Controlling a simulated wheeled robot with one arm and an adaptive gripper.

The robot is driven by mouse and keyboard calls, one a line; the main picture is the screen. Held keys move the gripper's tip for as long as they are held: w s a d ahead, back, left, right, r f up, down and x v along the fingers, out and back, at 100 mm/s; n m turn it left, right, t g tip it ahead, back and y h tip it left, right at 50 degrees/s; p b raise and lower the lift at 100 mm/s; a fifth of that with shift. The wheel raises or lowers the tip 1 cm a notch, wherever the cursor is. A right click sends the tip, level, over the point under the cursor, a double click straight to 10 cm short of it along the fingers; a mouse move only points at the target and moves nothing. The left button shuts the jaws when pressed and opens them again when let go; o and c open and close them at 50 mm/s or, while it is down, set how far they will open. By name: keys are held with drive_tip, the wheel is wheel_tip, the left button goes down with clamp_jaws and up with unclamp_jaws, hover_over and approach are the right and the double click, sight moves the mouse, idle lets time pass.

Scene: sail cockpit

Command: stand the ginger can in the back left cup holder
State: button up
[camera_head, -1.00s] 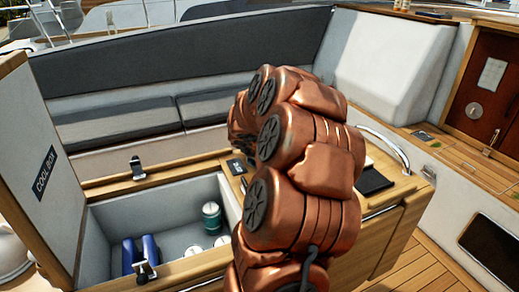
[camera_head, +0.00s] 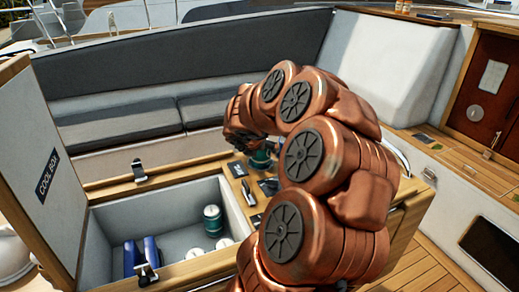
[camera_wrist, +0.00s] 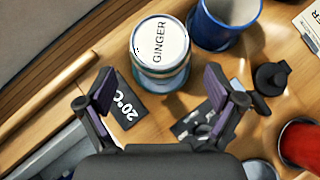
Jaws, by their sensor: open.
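The ginger can (camera_wrist: 160,42) stands upright on the wooden table, its white lid lettered GINGER facing up in the wrist view. A bluish-grey rim shows around its base; I cannot tell for sure whether this is a cup holder. My gripper (camera_wrist: 158,92) is open and empty, its two fingers apart on the near side of the can, not closed on it. In the head view, a small green-teal part (camera_head: 262,159), likely the can, shows below my gripper (camera_head: 243,143). Most of the table there is hidden by my arm.
A blue mug (camera_wrist: 226,22) stands close right of the can. A red cup (camera_wrist: 301,145) is at lower right. Dark cards, one marked 20°C (camera_wrist: 128,108), and a black fitting (camera_wrist: 272,78) lie nearby. The open cool box (camera_head: 168,205) holds a teal can (camera_head: 212,221) and blue packs.

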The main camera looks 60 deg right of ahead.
drive_tip(key=v, duration=0.7)
drive_tip(key=shift+b, duration=0.3)
idle(0.5)
